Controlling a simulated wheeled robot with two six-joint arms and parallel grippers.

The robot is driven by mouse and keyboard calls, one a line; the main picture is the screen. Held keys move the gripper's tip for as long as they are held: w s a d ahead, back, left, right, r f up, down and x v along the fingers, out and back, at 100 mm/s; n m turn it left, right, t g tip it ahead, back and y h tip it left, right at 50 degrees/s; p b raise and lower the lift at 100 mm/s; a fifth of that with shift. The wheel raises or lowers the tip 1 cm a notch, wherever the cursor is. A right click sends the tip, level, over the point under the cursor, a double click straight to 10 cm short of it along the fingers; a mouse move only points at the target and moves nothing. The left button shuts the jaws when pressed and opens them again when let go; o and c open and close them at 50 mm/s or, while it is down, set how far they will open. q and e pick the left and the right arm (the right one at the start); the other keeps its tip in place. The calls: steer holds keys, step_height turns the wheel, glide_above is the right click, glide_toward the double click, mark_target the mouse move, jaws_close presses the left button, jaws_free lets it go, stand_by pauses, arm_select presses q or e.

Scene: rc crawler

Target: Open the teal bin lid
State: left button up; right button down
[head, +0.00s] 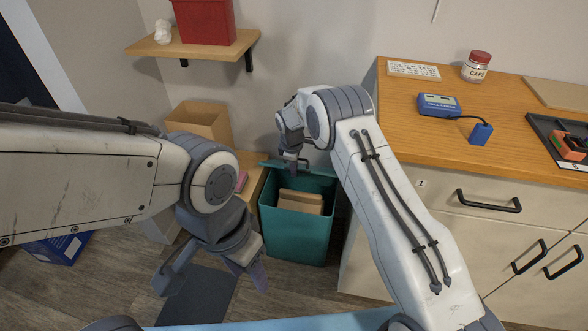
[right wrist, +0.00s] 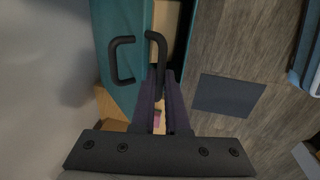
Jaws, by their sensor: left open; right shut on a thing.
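The teal bin (head: 290,238) stands on the floor beside the cabinet. Its top is uncovered, and tan boxes (head: 300,201) show inside. My right gripper (head: 292,168) is over the bin's back edge. In the right wrist view its jaws (right wrist: 160,95) are shut on a black handle (right wrist: 156,45). A similar dark loop shows on the lid; I cannot tell whether it is a shadow. My left gripper (head: 212,275) is open and empty, left of the bin.
A wooden-topped cabinet (head: 455,140) stands right of the bin, with black drawer handles. A wall shelf (head: 190,46) holds a red bin (head: 205,20). A cardboard box (head: 200,122) is behind my left arm. A dark mat (head: 200,300) lies on the floor.

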steer(key=c, duration=0.9)
jaws_free()
steer(key=shift+w+d+f, duration=0.15)
steer(key=shift+f, duration=0.05)
steer(key=shift+r, duration=0.1)
steer(key=r, duration=0.3)
steer(key=s+r+p, duration=0.1)
steer(key=r, duration=0.3)
steer(key=s+a+r, duration=0.1)
steer(key=r, duration=0.2)
steer(key=shift+s+r, duration=0.1)
steer(key=shift+r, duration=0.05)
